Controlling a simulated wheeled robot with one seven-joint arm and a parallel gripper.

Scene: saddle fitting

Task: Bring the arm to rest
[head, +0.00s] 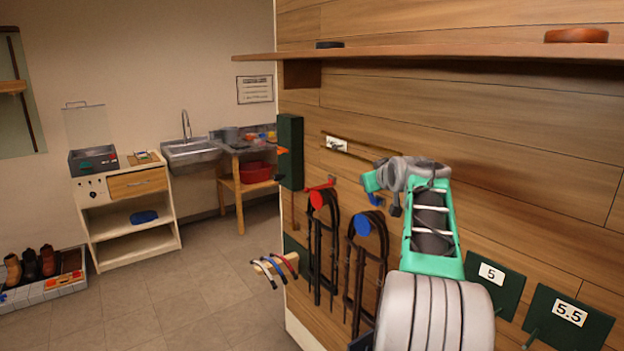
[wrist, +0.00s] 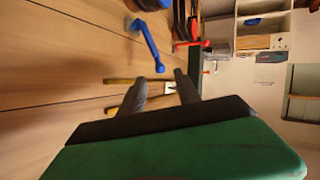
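My arm (head: 432,225) reaches up in front of the wood-panelled wall in the head view, bent at the top with its end turned left. In the wrist view my gripper (wrist: 161,78) shows two dark fingers standing apart with nothing held between them. A blue peg (wrist: 146,45) and a red peg (wrist: 190,44) stick out of the wall beyond the fingertips, apart from them. In the head view the fingers are small and partly hidden by the wrist, and I cannot tell their exact spacing from the wall.
Bridles with red (head: 317,200) and blue (head: 362,226) discs hang left of my arm. A shelf (head: 440,50) runs above it. Number boards 5 (head: 491,273) and 5.5 (head: 570,314) stand to the right. A green box (head: 290,152) juts from the wall's end. Open floor (head: 190,290) lies left.

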